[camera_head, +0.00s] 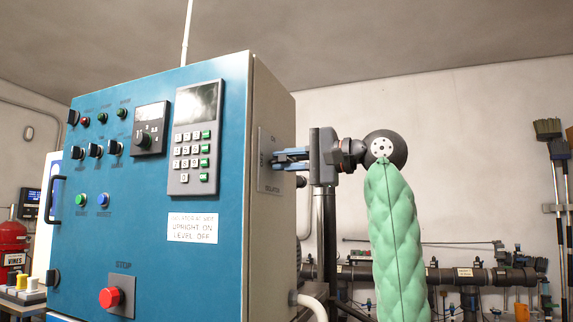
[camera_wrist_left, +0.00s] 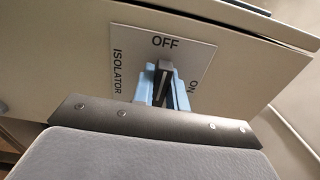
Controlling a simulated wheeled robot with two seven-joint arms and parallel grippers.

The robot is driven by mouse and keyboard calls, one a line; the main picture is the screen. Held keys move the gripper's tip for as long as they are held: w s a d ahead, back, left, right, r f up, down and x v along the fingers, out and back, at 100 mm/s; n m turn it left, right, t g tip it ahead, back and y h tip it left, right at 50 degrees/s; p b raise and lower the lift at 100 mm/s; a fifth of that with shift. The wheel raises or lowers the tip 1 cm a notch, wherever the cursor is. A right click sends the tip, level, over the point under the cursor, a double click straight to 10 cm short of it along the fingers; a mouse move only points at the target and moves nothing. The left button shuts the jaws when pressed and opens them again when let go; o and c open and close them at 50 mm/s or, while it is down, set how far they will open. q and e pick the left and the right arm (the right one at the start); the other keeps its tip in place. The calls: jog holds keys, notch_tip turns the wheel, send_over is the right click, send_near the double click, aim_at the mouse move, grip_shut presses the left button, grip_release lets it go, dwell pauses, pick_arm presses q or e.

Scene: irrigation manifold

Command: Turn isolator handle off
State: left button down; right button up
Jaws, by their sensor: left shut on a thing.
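The isolator plate (camera_head: 267,178) is on the right side wall of the blue-fronted cabinet. In the left wrist view the white plate (camera_wrist_left: 128,48) reads OFF at the top, ON at the right and ISOLATOR at the left. The dark isolator handle (camera_wrist_left: 164,68) points towards the word OFF. My left gripper (camera_head: 277,158) reaches the plate from the right, with its blue fingers level. In the left wrist view its fingers (camera_wrist_left: 164,86) are shut on the handle, one on each side. The fingers hide the handle in the head view. My right gripper is not in view.
The cabinet front (camera_head: 140,210) has buttons, knobs and a keypad. Its label (camera_head: 193,228) reads upright on, level off. A red stop button (camera_head: 110,297) is low on the front. Pipes (camera_head: 470,277) run along the back wall, and brooms (camera_head: 560,150) hang at the right.

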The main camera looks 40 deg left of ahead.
pick_arm(q)
jog(key=shift+f, duration=0.15)
dwell(0.4)
jog(key=c, duration=1.4)
grip_release()
jog(key=shift+d, duration=0.1)
jog(key=v, duration=0.7)
jog(key=shift+w+d, duration=0.15)
jog(key=shift+d, duration=0.15)
